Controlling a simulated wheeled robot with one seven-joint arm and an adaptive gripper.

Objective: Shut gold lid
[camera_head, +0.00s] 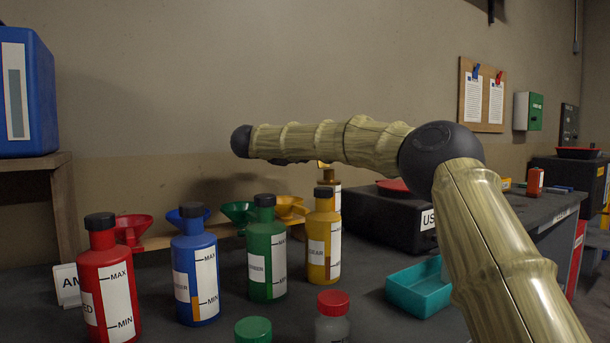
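A gold-yellow bottle (323,240) with a dark cap stands upright on the dark bench, right of the green bottle. The cap looks seated on it. Behind it, part of another bottle (337,193) with a white label shows. A small gold-coloured piece (323,165) peeks out just under my arm; my arm hides most of it, and I cannot tell whether it is a lid. A gold funnel (289,207) sits in a rack behind the bottles. My arm crosses above the bottles from the lower right to the left. My gripper is not visible.
Red (104,285), blue (195,270) and green (266,250) bottles stand left of the gold one. A green-capped (253,330) and a red-capped (333,304) container stand in front. A teal tray (419,288) and a black box (385,220) are at right.

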